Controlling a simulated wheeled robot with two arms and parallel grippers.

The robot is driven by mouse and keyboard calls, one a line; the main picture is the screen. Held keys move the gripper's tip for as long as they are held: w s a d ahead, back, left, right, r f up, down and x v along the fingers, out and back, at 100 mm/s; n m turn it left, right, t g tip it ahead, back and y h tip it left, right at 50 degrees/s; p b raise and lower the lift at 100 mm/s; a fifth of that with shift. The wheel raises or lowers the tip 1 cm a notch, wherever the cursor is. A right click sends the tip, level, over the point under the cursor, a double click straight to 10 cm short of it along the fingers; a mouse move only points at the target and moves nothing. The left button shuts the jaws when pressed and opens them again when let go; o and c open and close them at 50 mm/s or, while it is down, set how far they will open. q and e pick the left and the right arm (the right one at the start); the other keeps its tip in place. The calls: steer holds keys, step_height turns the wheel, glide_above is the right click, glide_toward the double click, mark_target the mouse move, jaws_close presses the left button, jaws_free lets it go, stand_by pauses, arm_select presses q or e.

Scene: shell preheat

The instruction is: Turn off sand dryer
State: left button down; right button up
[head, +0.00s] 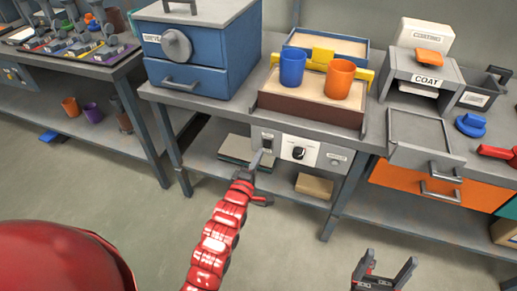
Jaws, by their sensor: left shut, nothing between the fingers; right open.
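A control panel (318,153) is set in the front of the bench below the sand tray. It has a dark switch (267,143) at its left and a black knob (298,153) near its middle. Its small labels are too small to read. My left gripper (258,160) is shut and empty, with its tip just below the switch; I cannot tell whether it touches. My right gripper (386,272) is open and empty at the lower right, over the floor and away from the panel.
A sand tray (310,111) holds a blue cup (292,67) and an orange cup (339,79). A blue cabinet (200,50) stands left of it, a grey coat station (425,75) right. Orange drawers (400,180) are at the right. The front floor is open.

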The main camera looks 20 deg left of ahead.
arm_select(q)
steer(key=s, duration=0.9)
steer(key=shift+a+r+p, duration=0.15)
steer(key=shift+r+p, duration=0.1)
steer(key=shift+p, duration=0.1)
